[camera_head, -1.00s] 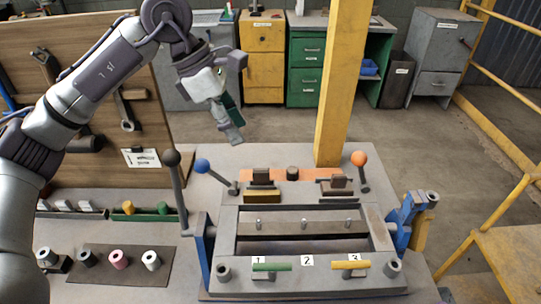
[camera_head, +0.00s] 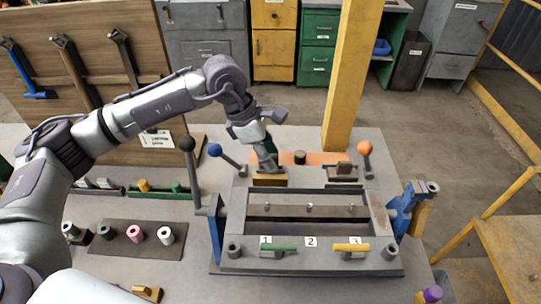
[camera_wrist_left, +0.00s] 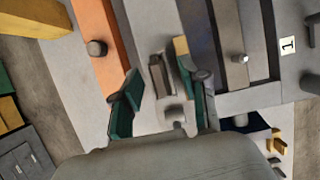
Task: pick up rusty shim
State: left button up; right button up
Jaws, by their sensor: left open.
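My left gripper (camera_head: 268,160) is open above the back left of the machine fixture. In the left wrist view its two green-padded fingers (camera_wrist_left: 162,108) stand apart. Between and beyond them shows a small grey-brown block (camera_wrist_left: 159,78), probably the rusty shim, apart from the pads. A brass-coloured block (camera_head: 270,180) lies below the gripper in the head view and also shows in the left wrist view (camera_wrist_left: 182,48). The gripper hides most of the brown piece behind the brass block in the head view. My right gripper is not in view.
An orange strip (camera_head: 322,157) with a dark cylinder (camera_head: 300,157) lies behind the fixture frame (camera_head: 236,215). A blue-knobbed lever (camera_head: 214,150) and a dark-knobbed lever (camera_head: 188,146) stand left of the gripper. A yellow post (camera_head: 346,80) rises at the back right.

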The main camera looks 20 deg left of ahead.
pick_arm(q)
jog(key=shift+w+d+f, duration=0.1)
jog(key=shift+d+f, duration=0.05)
jog(key=shift+f, duration=0.25)
grip_shut()
jog(key=shift+r, duration=0.2)
